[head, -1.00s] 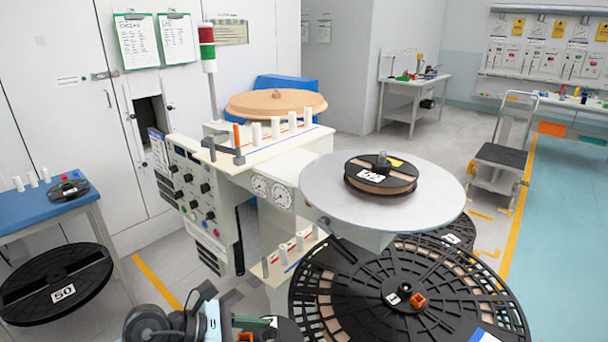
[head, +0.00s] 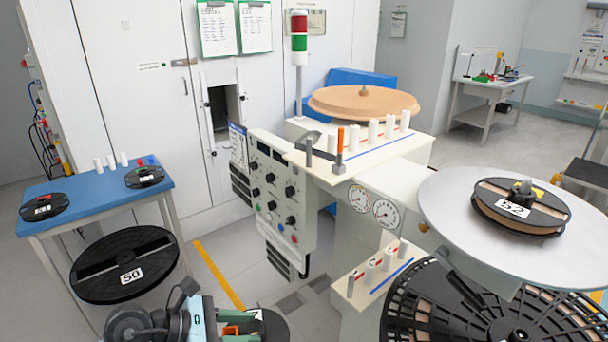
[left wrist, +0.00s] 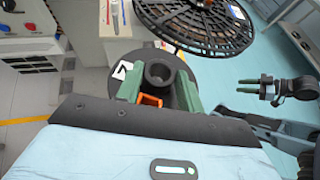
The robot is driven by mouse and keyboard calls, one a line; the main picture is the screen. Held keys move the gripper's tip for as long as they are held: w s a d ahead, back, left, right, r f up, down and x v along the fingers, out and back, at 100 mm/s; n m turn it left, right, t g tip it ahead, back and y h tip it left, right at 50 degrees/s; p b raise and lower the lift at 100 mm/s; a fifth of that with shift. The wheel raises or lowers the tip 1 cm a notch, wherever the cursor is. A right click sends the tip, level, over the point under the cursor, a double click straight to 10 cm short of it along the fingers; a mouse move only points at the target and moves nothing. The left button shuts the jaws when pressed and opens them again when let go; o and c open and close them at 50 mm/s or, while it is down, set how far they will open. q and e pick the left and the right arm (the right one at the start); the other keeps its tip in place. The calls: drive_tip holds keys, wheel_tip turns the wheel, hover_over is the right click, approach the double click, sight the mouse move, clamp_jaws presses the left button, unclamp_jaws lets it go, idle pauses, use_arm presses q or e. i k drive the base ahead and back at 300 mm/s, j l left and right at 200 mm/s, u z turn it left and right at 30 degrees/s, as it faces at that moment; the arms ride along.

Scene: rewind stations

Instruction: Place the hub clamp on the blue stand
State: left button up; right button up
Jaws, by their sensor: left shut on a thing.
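My left gripper (left wrist: 160,88) has green fingers shut on a dark round piece (left wrist: 180,70) with a raised ring, which looks like the hub clamp. An orange part (left wrist: 150,100) and a white label show beside the ring. In the head view my left gripper (head: 238,326) is at the bottom edge, with the dark piece (head: 272,328) partly cut off. The blue stand (head: 92,192) is a blue-topped table at the left, well apart from the gripper. My right gripper (left wrist: 268,89) shows in the left wrist view, fingers apart and empty.
Two small black reels (head: 44,207) and white pegs (head: 110,162) stand on the blue top. The control panel (head: 278,200) and the grey turntable (head: 450,225) are to the right.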

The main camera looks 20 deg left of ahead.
sight(56, 187)
drive_tip(key=i+j+u, duration=0.2)
drive_tip(key=j+u, duration=0.25)
drive_tip(key=i+j+u, duration=0.25)
drive_tip(key=u, duration=0.15)
drive_tip(key=i+j+u, duration=0.2)
drive_tip(key=u, duration=0.25)
drive_tip(key=i+j+u, duration=0.1)
drive_tip(key=i+u, duration=0.45)
drive_tip(key=i, duration=1.05)
drive_tip(key=i+z, duration=0.2)
drive_tip(key=i, duration=0.2)
drive_tip(key=i+j+z, duration=0.15)
drive_tip(key=i, duration=0.25)
drive_tip(key=i+j+z, duration=0.2)
drive_tip(key=i, duration=0.2)
